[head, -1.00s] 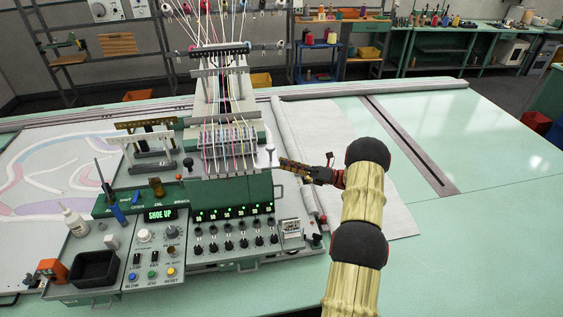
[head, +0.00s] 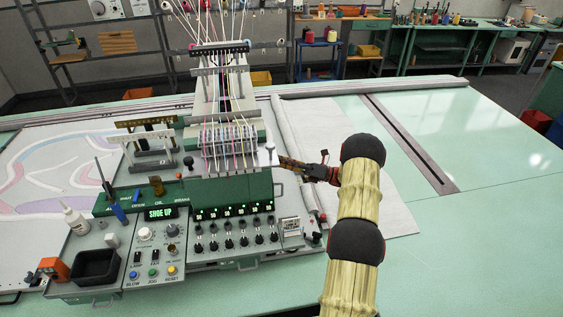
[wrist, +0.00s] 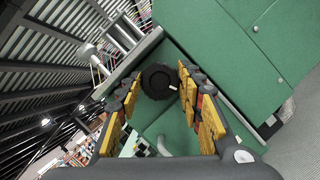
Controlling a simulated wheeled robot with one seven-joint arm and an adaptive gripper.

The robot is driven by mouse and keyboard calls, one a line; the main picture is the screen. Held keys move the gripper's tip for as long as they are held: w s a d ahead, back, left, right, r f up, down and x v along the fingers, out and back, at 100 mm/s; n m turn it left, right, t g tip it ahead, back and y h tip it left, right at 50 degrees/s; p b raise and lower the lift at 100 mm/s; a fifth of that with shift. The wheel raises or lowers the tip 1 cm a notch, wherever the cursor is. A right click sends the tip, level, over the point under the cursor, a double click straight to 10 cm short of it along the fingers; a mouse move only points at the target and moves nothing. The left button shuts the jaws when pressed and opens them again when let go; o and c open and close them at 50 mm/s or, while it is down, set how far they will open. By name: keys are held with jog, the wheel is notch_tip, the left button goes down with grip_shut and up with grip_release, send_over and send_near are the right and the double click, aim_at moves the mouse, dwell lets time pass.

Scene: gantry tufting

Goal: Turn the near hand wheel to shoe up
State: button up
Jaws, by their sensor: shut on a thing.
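The near hand wheel (wrist: 155,83) is a round, black, ribbed wheel on the green side of the tufting head, with a small white mark at its right edge. It shows in the wrist view between the yellow-padded fingers of my gripper (wrist: 160,78). The gripper is shut on the wheel's rim, one finger on each side. In the head view, my gripper (head: 284,162) reaches leftward to the right side of the machine head (head: 232,190); the wheel cannot be made out there. The green display (head: 160,213) on the control panel reads "SHOE UP".
The control panel (head: 156,255) with knobs and coloured buttons stands at the front left. A white fabric roll (head: 296,150) and a light sheet (head: 385,215) lie right of the head. The pale green table (head: 480,240) is clear at the right.

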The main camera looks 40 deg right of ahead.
jog(key=shift+c, duration=0.6)
jog(key=shift+m+h+b, duration=0.55)
jog(key=shift+m+b, duration=0.25)
jog(key=shift+m, duration=0.55)
jog(key=shift+m+h+b, duration=0.55)
jog(key=shift+m+b, duration=0.25)
jog(key=shift+m, duration=0.55)
jog(key=o, duration=0.9)
